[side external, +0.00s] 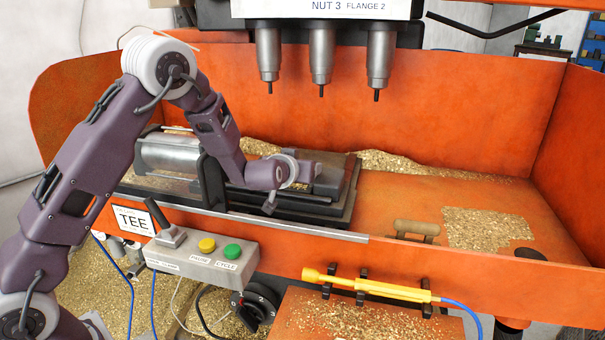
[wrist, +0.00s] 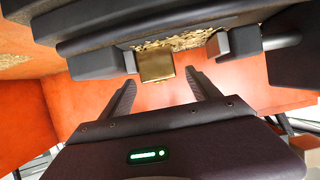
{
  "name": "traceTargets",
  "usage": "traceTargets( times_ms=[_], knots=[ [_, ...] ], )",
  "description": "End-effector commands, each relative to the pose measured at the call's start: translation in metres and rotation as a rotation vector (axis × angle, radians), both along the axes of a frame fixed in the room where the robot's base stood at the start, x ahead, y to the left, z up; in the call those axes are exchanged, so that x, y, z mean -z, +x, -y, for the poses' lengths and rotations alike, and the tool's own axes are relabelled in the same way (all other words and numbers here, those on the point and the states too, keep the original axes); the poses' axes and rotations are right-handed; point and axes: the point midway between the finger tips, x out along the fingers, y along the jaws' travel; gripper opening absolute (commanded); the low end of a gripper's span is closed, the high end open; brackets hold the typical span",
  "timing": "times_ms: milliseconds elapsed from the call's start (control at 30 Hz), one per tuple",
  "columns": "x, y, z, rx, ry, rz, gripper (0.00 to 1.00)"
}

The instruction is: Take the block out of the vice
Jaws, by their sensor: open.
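The brass block (wrist: 157,66) shows in the wrist view as a small gold square between the dark jaws of the vice (wrist: 98,61). My gripper (wrist: 160,77) is open, with one finger to each side of the block in the picture and the block just beyond the fingertips. I see no finger touching it. In the side view my gripper (side external: 303,172) is low over the right part of the vice (side external: 340,205). The block cannot be made out there, behind my gripper and the vice parts.
Three drill spindles (side external: 321,60) hang above and to the right of the vice. An orange tray wall (side external: 470,270) runs along the front, with a control box (side external: 205,258) on it. A wooden-handled tool (side external: 416,228) and brass chips (side external: 488,229) lie right of the vice.

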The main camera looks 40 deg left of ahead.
Motion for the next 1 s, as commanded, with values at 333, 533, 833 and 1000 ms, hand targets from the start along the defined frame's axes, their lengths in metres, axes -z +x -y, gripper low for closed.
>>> traceTargets(
  times_ms=[333,533,833,1000],
  knots=[
    [0.000,0.000,0.000,0.001,0.000,0.000,0.20],
    [0.000,-0.001,0.001,0.001,-0.001,-0.001,0.00],
    [-0.007,0.000,0.001,0.001,0.001,0.006,0.00],
    [-0.045,0.000,0.001,0.002,0.001,0.011,0.00]
  ],
)
